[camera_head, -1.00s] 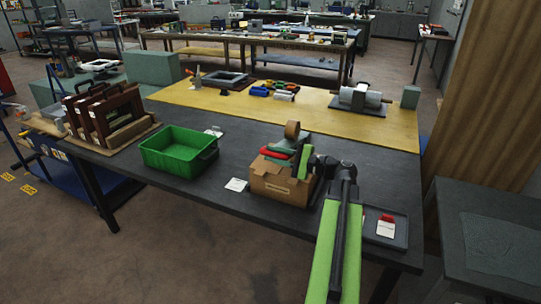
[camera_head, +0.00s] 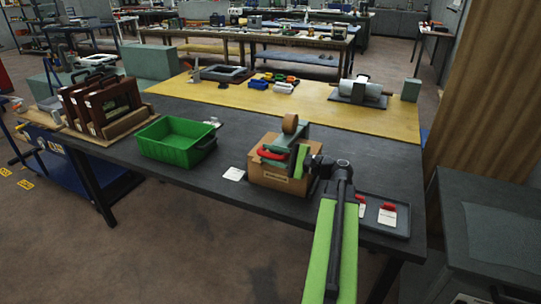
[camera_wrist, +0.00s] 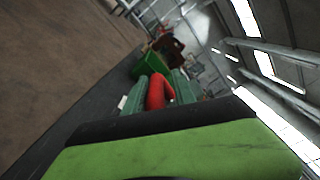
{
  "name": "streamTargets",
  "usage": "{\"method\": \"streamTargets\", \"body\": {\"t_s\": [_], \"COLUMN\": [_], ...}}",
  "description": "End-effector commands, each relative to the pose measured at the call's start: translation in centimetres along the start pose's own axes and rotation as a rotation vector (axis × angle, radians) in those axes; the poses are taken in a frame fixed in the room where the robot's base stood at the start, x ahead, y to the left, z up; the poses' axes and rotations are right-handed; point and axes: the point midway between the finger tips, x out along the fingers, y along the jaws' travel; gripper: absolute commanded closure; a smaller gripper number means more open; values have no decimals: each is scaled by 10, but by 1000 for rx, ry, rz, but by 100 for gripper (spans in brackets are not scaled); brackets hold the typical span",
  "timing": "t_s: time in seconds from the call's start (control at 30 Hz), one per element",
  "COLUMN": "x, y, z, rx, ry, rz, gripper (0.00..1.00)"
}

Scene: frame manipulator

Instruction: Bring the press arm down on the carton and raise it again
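The brown carton (camera_head: 272,181) stands on the dark table in the head view. A grey-green press or dispenser part (camera_head: 300,133) with a tan roll (camera_head: 290,123) shows over its top. A red curved handle (camera_head: 270,153) lies at the carton's upper front. My gripper (camera_head: 300,160) is at the carton's right side, just right of the handle. My arm hides part of the carton's right side.
A green bin (camera_head: 178,142) stands left of the carton, with a white card (camera_head: 233,174) between them. A dark tray (camera_head: 398,228) with red-and-white items lies right of my arm. Dark brown frames (camera_head: 100,105) stand at the table's left end.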

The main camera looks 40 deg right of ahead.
Motion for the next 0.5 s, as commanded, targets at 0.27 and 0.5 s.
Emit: {"method": "streamTargets", "body": {"t_s": [0.27, 0.5], "x": [-1, -29], "y": [0, 0], "z": [0, -1], "rx": [-1, -1], "ry": [2, 6], "rz": [0, -2], "gripper": [59, 59]}}
